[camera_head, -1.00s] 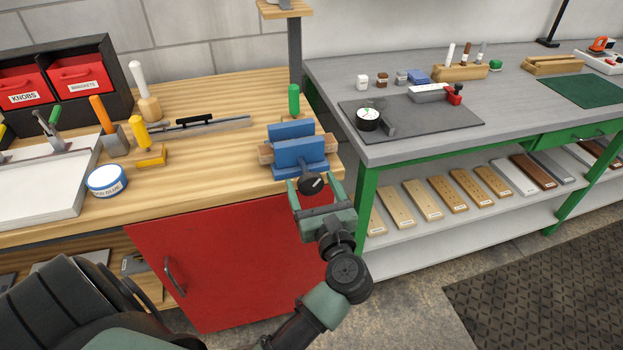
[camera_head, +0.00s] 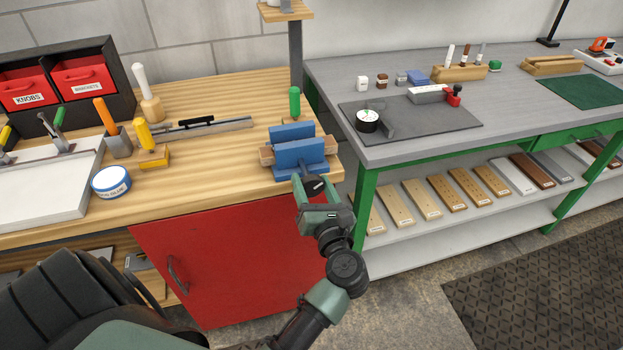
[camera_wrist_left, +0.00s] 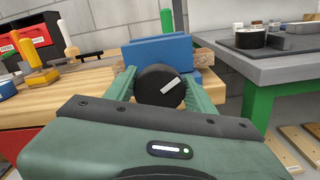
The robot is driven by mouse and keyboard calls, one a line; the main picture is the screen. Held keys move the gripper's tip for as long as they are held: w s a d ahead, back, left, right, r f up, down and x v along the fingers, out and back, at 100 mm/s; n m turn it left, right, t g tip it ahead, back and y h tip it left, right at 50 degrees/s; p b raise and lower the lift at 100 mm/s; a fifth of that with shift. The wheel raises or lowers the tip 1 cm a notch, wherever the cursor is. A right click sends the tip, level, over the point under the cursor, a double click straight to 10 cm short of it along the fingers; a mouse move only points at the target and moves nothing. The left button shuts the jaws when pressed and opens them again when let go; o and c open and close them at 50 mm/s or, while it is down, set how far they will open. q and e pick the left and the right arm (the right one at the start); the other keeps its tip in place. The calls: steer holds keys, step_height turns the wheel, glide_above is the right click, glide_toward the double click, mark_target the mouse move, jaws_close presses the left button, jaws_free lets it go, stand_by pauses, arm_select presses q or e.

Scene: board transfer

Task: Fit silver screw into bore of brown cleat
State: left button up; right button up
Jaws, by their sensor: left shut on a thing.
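My left gripper (camera_head: 314,190) is shut on the round black knob (camera_head: 315,184) at the front of the blue vise (camera_head: 297,160). In the left wrist view both fingers press on the sides of the knob (camera_wrist_left: 159,86), whose face has a white mark. A light-brown wooden piece (camera_head: 265,156) lies between the vise's jaws, its ends sticking out at both sides; its right end shows in the left wrist view (camera_wrist_left: 205,58). I cannot tell whether it is the brown cleat, and no bore shows. I cannot make out a silver screw. My right gripper is not in view.
The vise sits at the right front corner of the wooden bench (camera_head: 222,172), above a red cabinet door (camera_head: 235,255). A green-handled tool (camera_head: 294,101) stands behind it. A grey bench (camera_head: 410,143) is to the right.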

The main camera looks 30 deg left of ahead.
arm_select(q)
steer(key=shift+r+m, duration=0.1)
steer(key=shift+m, duration=0.4)
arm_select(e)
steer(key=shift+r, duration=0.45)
arm_select(q)
steer(key=o, duration=1.3)
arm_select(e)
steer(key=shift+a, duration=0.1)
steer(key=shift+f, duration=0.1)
